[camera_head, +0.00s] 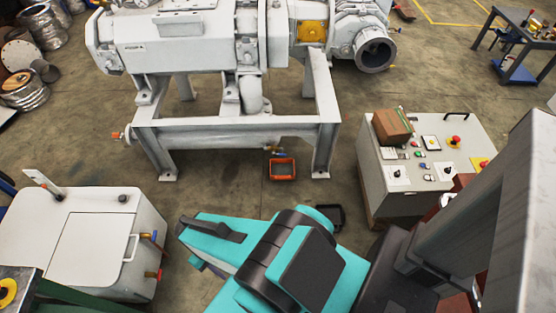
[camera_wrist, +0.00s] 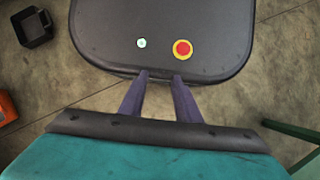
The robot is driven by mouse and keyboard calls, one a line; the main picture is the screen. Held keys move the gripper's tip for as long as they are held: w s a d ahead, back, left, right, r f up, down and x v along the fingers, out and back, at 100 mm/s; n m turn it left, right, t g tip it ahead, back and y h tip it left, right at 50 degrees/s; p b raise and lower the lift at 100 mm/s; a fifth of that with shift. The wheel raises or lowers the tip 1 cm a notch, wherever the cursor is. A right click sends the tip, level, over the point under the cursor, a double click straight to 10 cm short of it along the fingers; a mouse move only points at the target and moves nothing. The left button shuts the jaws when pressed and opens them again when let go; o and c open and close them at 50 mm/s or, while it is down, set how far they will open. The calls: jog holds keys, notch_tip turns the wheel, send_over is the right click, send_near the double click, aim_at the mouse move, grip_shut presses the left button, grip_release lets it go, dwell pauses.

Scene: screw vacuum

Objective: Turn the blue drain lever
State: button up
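A small blue part (camera_head: 150,236) shows on the right side of the white tank unit in the camera_head view, above a red-orange fitting. A small drain fitting (camera_head: 274,150) sits under the white machine frame (camera_head: 225,132), just above an orange tray (camera_head: 282,172); it is too small to tell its lever's colour or position. My gripper (camera_wrist: 160,77) shows in the camera_wrist view with its two purple fingers apart and nothing between them. No blue lever shows in that view. My teal arm fills the lower middle of the camera_head view, and the fingers cannot be made out there.
A control box (camera_head: 435,160) with a cardboard box (camera_head: 393,127) stands at right. The white tank unit (camera_head: 65,225) stands at left. A black tray (camera_wrist: 33,27) lies on the floor, and a dark rounded panel with a red button (camera_wrist: 183,49) is beyond the fingers.

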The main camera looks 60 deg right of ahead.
jog(key=shift+d, duration=0.2)
jog(key=m+t+h+b, duration=0.2)
jog(key=m+h+b, duration=0.3)
jog(key=h+b, duration=2.1)
send_near(280, 154)
jog(key=a+r+y+b, duration=0.5)
jog(key=a+y+b, duration=0.2)
jog(key=y+b, duration=0.1)
jog(key=shift+w+r, duration=0.2)
jog(key=shift+w, duration=0.15)
jog(key=shift+d, duration=0.1)
jog(key=s+d+b, duration=0.2)
jog(key=d+b, duration=0.2)
jog(key=d, duration=0.9)
jog(key=shift+d+b, duration=0.25)
jog(key=shift+b, duration=0.15)
